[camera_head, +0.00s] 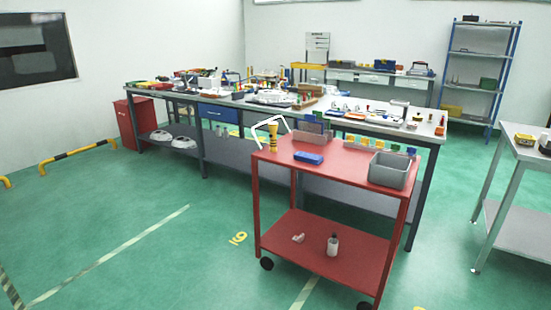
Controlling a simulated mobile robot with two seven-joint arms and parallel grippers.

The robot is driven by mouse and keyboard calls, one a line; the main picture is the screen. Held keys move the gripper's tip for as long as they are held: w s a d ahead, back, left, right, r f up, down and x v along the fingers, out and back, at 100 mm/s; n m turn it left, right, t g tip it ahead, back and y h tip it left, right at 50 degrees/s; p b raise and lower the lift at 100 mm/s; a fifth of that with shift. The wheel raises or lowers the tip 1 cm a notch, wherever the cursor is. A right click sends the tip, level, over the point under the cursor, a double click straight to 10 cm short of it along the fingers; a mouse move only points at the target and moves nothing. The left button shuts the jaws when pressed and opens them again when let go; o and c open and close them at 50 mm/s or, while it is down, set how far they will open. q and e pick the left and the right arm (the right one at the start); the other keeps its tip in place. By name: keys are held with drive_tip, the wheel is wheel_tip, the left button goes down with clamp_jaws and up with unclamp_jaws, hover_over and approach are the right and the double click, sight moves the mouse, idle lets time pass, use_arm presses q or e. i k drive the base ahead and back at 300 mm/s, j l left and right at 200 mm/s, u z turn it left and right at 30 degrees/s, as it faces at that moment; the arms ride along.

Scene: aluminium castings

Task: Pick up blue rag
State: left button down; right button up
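A small flat blue item (309,158) lies on the red top of the cart (338,170), left of the grey bin. It may be the blue rag, but it is too small to tell whether it is folded cloth or a case. No other thing in view is clearly a blue rag. Neither of my grippers shows in the head view.
The cart also carries a yellow-and-black stack (272,137), a grey bin (389,170) and a bottle (332,244) on its lower shelf. A long cluttered workbench (225,113) stands behind. A grey table (524,150) is at right. Green floor (150,220) is open at left.

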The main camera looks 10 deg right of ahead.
sight(316, 160)
drive_tip(key=z, duration=0.55)
drive_tip(key=i+z, duration=0.25)
drive_tip(key=i, duration=0.5)
